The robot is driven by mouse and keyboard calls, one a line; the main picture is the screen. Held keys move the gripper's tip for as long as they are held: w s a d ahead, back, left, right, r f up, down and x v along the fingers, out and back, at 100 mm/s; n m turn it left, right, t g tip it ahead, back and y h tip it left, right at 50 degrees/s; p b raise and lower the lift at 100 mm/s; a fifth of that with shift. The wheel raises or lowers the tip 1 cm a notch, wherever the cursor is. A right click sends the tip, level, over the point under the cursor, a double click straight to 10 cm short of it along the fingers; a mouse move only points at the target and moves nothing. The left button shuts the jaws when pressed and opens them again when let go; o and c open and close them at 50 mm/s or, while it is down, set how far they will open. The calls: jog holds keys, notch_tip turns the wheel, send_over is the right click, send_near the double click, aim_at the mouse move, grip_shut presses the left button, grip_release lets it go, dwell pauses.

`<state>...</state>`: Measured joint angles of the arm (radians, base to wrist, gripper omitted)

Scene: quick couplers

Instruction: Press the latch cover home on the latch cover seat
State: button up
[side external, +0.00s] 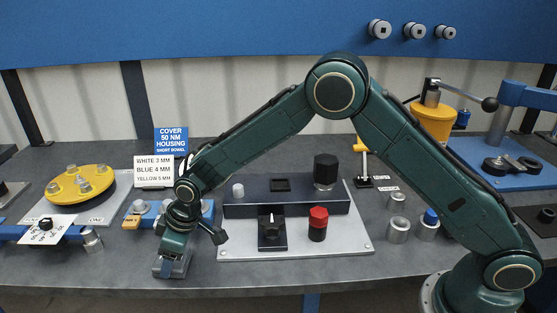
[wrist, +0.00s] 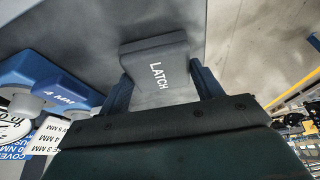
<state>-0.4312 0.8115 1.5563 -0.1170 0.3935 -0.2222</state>
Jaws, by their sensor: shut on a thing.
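The latch cover is a grey block marked LATCH (wrist: 160,72), held between the two blue fingers of my gripper (wrist: 165,88) in the wrist view. In the side view my gripper (side external: 172,262) points down at the front left of the bench, left of the grey base plate, with the grey latch cover (side external: 178,269) low between its fingers. I cannot tell whether the cover touches the bench. The latch cover seat is not clearly identifiable; a black upright block (side external: 271,232) and a dark housing with a recess (side external: 281,185) stand on the grey plate (side external: 340,243).
A red-capped knob (side external: 318,222) and a black hex knob (side external: 325,170) rise from the plate assembly. Metal cylinders (side external: 398,231) stand right of it. A yellow disc (side external: 80,184) is far left.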

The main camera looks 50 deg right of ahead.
notch_tip(320, 180, up, 20)
jog(key=shift+f, duration=0.15)
dwell(0.5)
dwell(0.3)
jog(key=shift+o, duration=1.1)
jog(key=d+f, duration=0.1)
jog(key=d, duration=0.4)
jog(key=w+d+f, duration=0.1)
jog(key=d, duration=0.4)
jog(key=d+f, duration=0.1)
jog(key=d, duration=0.5)
jog(key=shift+w, duration=0.4)
jog(key=shift+c, duration=0.2)
send_over(278, 184)
notch_tip(278, 184, down, 3)
jog(key=shift+s+d+r+n, duration=0.1)
jog(key=shift+s+d+n, duration=0.3)
jog(key=shift+d, duration=0.15)
jog(key=shift+f, duration=2.9)
jog(key=shift+f, duration=0.9)
